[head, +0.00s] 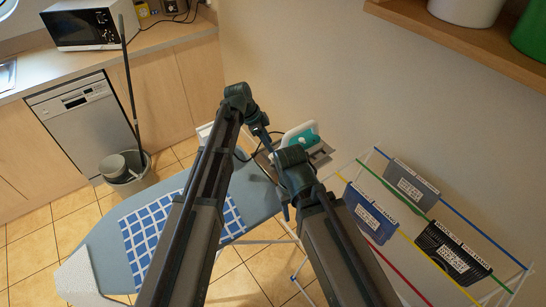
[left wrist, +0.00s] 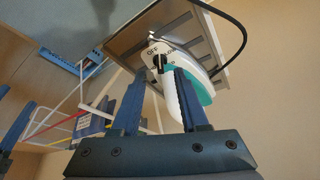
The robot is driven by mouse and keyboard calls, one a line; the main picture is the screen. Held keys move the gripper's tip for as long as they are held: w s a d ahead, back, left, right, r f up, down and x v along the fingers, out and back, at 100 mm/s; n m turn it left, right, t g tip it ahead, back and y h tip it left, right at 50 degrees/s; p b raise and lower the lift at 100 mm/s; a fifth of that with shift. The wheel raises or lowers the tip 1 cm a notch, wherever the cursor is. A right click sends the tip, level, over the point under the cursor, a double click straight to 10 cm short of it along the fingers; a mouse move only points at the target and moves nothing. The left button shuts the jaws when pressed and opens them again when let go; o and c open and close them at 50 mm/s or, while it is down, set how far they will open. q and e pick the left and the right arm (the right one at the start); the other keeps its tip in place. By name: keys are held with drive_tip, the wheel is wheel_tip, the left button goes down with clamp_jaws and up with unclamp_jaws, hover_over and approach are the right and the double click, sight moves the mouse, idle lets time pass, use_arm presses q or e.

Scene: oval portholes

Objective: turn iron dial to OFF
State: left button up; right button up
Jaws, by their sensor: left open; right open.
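The white and teal iron (head: 301,134) stands on a grey rest at the far end of the ironing board (head: 100,235). It also shows in the left wrist view (left wrist: 203,92). Its small black dial (left wrist: 158,63) sits on a white face with OFF and LOW lettering; its exact setting is too small to tell. My left gripper (left wrist: 160,85) is open and faces the dial, which appears between and just beyond the fingertips; contact is not clear. In the head view my left gripper (head: 266,138) is beside the iron.
A drying rack (head: 450,208) with hanging baskets stands at the right, close to my right arm. A shelf (head: 480,45) juts out at upper right. A black cord (left wrist: 240,35) loops beside the iron. A blue checked cloth (head: 150,230) lies on the board.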

use_arm(q)
drive_tip(key=b+x, duration=0.3)
drive_tip(key=x, duration=0.1)
drive_tip(key=shift+f, duration=0.35)
drive_tip(key=shift+d, duration=0.1)
drive_tip(key=shift+r, duration=0.1)
clamp_jaws()
